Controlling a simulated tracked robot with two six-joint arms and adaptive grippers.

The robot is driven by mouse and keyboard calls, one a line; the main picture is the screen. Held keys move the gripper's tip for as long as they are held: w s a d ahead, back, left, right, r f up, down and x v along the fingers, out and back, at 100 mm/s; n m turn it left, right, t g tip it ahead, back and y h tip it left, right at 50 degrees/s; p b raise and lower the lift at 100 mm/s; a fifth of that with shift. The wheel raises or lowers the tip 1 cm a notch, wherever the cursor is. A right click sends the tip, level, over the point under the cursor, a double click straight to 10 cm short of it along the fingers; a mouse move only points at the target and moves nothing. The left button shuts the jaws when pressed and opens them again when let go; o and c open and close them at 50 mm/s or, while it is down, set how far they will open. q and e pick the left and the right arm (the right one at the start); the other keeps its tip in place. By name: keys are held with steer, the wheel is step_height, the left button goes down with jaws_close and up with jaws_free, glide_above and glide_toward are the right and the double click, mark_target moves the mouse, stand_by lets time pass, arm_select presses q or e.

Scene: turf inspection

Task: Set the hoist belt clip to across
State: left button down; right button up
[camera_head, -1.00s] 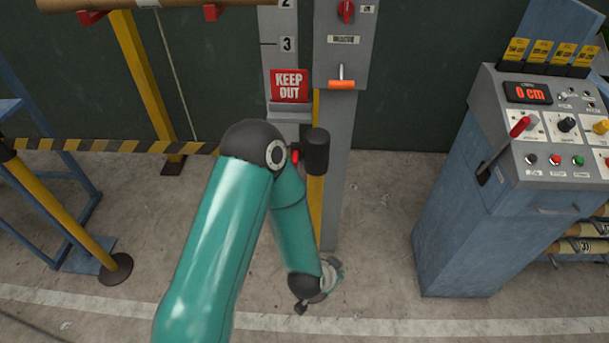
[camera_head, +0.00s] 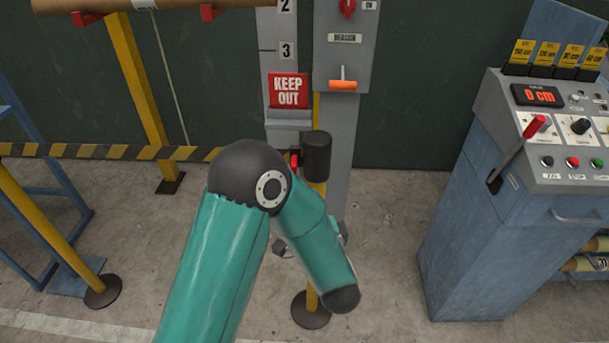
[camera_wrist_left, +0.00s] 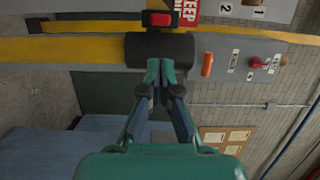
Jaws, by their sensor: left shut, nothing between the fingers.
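The black belt head (camera_head: 316,157) sits on top of the yellow post, with a small red clip (camera_head: 295,160) on its left side. A striped belt (camera_head: 110,153) runs left from it. In the left wrist view the red clip (camera_wrist_left: 159,19) sits against the far side of the black head (camera_wrist_left: 160,48). My left gripper (camera_wrist_left: 160,68) is shut and empty, its fingertips pointing at the black head; I cannot tell whether they touch it. In the head view my left forearm hides most of that gripper. My right gripper is not in view.
A blue control console (camera_head: 470,220) is on the right. Bare floor (camera_head: 385,240) lies between post and console. A blue frame (camera_head: 75,215) stands at left.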

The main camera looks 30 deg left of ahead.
arm_select(q)
steer(key=p+x, duration=0.1)
steer(key=x, duration=0.9)
steer(key=shift+p, duration=0.4)
steer(key=shift+f, duration=0.1)
